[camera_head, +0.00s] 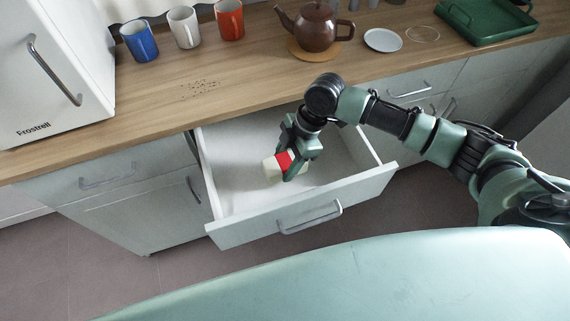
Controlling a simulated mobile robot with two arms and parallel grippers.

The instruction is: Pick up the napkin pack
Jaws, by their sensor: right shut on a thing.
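The napkin pack (272,169) is a small cream pack with a red band, seen over the open drawer (223,189). My right gripper (288,165) reaches down over the drawer and is shut on the napkin pack. The fingers hide part of the pack. I cannot tell whether the pack touches the drawer floor. My left gripper is not in view.
The wooden counter (150,110) runs behind the drawer. It bears a blue mug (140,42), a white mug (184,28), a red mug (229,20), a brown teapot (316,30), a white plate (383,41) and a green tray (480,36). A white fridge (55,75) stands at left.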

